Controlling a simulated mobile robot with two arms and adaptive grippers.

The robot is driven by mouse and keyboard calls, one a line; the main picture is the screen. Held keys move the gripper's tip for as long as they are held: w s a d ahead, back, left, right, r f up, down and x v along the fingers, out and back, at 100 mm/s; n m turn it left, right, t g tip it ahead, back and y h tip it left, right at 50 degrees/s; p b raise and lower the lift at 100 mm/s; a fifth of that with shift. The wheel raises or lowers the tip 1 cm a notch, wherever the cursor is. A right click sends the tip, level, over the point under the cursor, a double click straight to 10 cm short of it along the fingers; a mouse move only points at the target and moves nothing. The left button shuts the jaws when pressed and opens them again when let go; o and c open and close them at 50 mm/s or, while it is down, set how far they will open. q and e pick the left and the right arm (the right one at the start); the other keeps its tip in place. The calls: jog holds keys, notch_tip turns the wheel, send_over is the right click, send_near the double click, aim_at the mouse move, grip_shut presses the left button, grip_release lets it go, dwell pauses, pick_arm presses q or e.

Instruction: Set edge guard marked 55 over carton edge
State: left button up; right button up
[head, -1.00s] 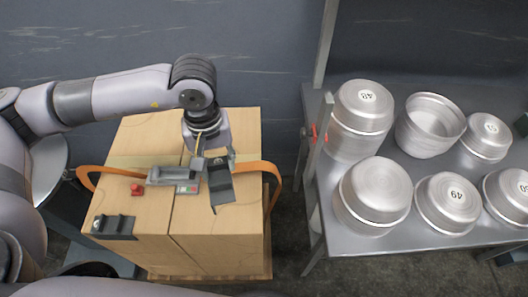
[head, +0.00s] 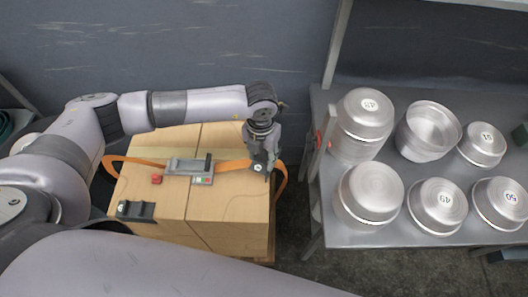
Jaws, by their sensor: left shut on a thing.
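The carton (head: 225,212) stands below my left arm, with an orange strap (head: 143,161) running across its top and looping out past both sides. My left gripper (head: 262,165) points down at the carton's right top edge, where the strap bends over. It is shut on a small dark edge guard (head: 258,168) with a white mark; the number is too small to read. The gripper hides much of this guard, so I cannot tell whether it touches the edge. Another dark edge guard (head: 138,210) lies at the carton's front left. My right gripper is out of view.
A grey strapping tool (head: 188,166) sits on the strap, with a small red block (head: 157,179) beside it. To the right, a metal table (head: 400,232) holds several numbered pans, including an upturned pan (head: 368,193). A floor gap separates carton and table.

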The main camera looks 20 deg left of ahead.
pick_arm(q)
jog(key=n, duration=0.3)
jog(key=shift+d+f+p, duration=0.2)
jog(key=shift+f+p, duration=0.1)
jog(key=shift+f, duration=0.1)
jog(key=shift+w+f+n, duration=0.1)
jog(key=shift+f+n, duration=0.25)
jog(key=shift+n, duration=0.45)
jog(key=shift+f+b, duration=0.65)
jog(key=shift+f, duration=0.3)
jog(key=shift+f+b, duration=2.5)
jog(key=shift+f, duration=0.85)
jog(key=o, duration=1.3)
